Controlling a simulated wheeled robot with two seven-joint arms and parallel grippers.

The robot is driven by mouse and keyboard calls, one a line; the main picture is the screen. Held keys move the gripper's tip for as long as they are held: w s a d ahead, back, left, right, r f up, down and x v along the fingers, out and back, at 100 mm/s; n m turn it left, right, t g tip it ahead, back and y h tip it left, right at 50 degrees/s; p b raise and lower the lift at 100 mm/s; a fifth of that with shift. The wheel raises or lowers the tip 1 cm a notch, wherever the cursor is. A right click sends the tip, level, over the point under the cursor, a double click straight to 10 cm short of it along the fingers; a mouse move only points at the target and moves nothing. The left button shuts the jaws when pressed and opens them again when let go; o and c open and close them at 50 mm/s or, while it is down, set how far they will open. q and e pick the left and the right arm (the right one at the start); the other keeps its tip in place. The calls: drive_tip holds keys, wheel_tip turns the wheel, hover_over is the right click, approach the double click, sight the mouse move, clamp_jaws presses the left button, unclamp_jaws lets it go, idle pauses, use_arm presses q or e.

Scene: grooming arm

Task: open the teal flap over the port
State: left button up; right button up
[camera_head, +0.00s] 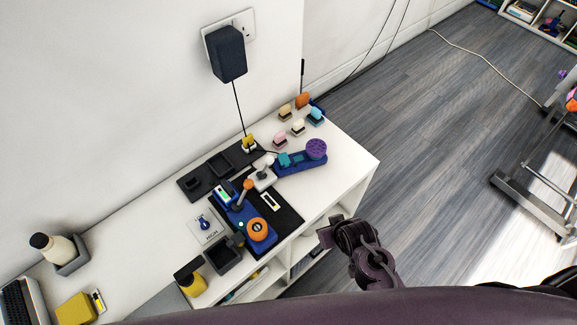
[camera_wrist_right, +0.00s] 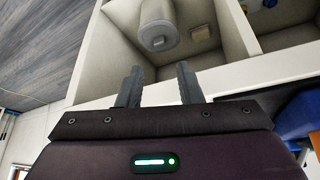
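A blue device (camera_head: 300,165) lies toward the right end of the white table, with a purple round head (camera_head: 316,149) at its right end. A small teal piece (camera_head: 284,159), which looks like the flap, sits at its left end. It appears closed, but it is too small to be sure, and no port shows. My right gripper (camera_head: 340,232) is off the table's front edge, apart from the device. In the right wrist view its two dark fingers (camera_wrist_right: 159,82) are spread with nothing between them. My left gripper is not in view.
A blue unit with an orange knob (camera_head: 258,230) and a grey-white joystick (camera_head: 263,178) stand left of the device. Several coloured brush-like pieces (camera_head: 298,128) stand behind it. The table's right end (camera_head: 350,160) is clear. Open shelves (camera_wrist_right: 200,45) lie under the tabletop.

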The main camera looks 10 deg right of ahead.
wheel_tip(320, 180, up, 6)
drive_tip(key=w+a, duration=0.1)
drive_tip(key=w, duration=0.1)
drive_tip(key=t+y, duration=0.2)
drive_tip(key=t, duration=0.6)
approach(287, 164)
drive_tip(key=p+x, duration=0.1)
drive_tip(key=x, duration=0.6)
drive_tip(key=shift+w, duration=0.15)
drive_tip(key=shift+c, duration=0.4)
